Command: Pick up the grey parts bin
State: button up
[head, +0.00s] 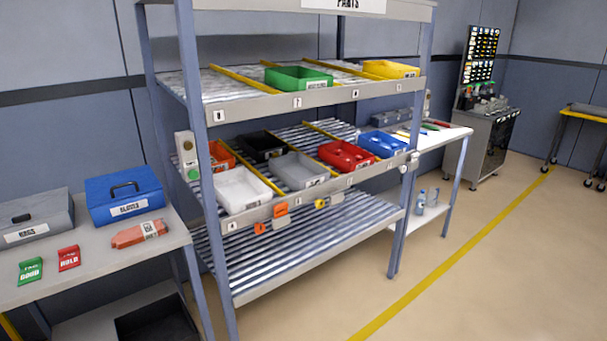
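The grey parts bin (298,170) sits on the middle roller shelf of the rack (295,257), near its front edge. It is an open, shallow tray with a small label on its front. A white bin (241,189) stands to its left, and a red bin (345,155) stands to its right beyond a yellow lane divider. A black bin (261,145) sits behind it. Whether the grey bin holds anything is too small to tell. My gripper is not in view.
A table at left holds a blue case (124,196), a grey case (36,218) and a red packet (139,234). A green bin (298,78) and a yellow bin (390,69) sit on the upper shelf. The floor (470,265) at right is clear.

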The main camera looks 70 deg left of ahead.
aim_at(297, 172)
jog(key=z, duration=0.05)
jog(key=i, duration=0.95)
jog(key=u, duration=4.05)
jog(key=i, duration=0.1)
jog(key=z, duration=2.35)
jog(key=k, duration=0.3)
jog(key=u, duration=2.5)
